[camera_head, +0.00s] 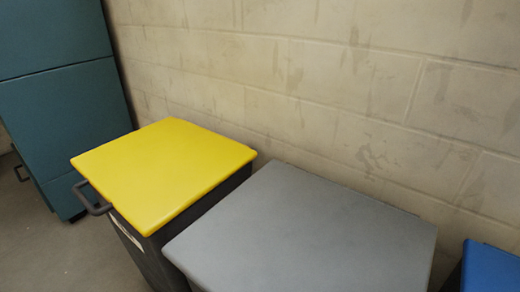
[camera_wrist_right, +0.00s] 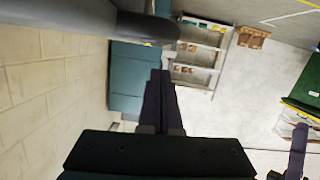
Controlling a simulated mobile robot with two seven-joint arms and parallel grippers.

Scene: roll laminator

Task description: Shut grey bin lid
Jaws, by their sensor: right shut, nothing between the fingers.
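The grey bin lid (camera_head: 305,235) lies flat at the bottom centre of the head view, level like the yellow lid beside it. It looks shut, but the bin under it is mostly hidden or out of frame. Neither gripper shows in the head view. In the right wrist view my right gripper (camera_wrist_right: 161,74) is shut and empty, with its dark fingers together. A similar dark finger at the lower right edge looks like part of my left gripper (camera_wrist_right: 298,140). Its opening cannot be made out.
A bin with a yellow lid (camera_head: 160,170) and a side handle (camera_head: 92,203) stands left of the grey lid. A blue lid (camera_head: 492,268) is at the right edge. A block wall (camera_head: 330,90) runs behind. A teal cabinet (camera_head: 70,110) stands at the left.

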